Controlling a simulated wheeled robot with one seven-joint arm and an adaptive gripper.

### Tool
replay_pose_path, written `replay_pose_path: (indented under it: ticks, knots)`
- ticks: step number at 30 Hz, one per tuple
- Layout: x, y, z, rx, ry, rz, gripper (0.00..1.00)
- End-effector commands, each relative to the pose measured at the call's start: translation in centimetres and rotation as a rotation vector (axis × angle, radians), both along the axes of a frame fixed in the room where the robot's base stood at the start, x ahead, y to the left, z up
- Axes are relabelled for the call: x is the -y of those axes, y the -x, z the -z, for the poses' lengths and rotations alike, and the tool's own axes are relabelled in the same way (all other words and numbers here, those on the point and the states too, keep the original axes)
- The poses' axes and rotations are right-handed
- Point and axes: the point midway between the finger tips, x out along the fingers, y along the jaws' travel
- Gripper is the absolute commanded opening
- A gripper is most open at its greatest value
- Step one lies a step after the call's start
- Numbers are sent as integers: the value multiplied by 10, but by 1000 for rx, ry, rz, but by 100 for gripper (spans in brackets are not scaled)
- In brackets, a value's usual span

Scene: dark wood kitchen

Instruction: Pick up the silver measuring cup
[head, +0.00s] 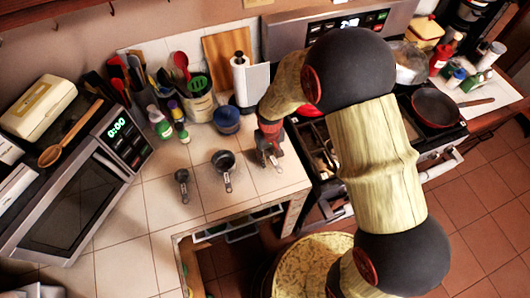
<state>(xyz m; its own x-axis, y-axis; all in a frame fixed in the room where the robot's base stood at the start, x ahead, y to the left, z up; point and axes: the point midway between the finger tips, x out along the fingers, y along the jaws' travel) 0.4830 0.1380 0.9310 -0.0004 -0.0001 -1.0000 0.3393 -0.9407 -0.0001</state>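Two measuring cups lie on the tiled counter (180,219). The larger, dark metallic cup (223,160) has its handle pointing toward the counter's front edge. The smaller, grey cup (182,176) lies to its left, its handle also pointing forward. I cannot tell which one the task means by silver. My gripper (270,160) points down at the right part of the counter, to the right of the larger cup and apart from it. Its two fingers look spread, with nothing visible between them. My arm hides part of the stove.
A blue pot (227,120) stands behind the larger cup. Bottles (160,124), a utensil holder (198,104) and a paper towel roll (240,78) line the back. A microwave (75,195) stands left, and the stove with a red-rimmed pan (435,107) is right. Counter left of the cups is clear.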

Motion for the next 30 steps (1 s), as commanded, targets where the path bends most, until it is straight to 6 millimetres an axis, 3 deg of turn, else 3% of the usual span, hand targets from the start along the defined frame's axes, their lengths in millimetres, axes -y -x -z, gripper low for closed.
replay_pose_path:
  ticks: [15, 30]
  knots:
    - [0, 0, 0, 0, 0, 0, 0]
    - [0, -1, -7, 2, -1, 0, 0]
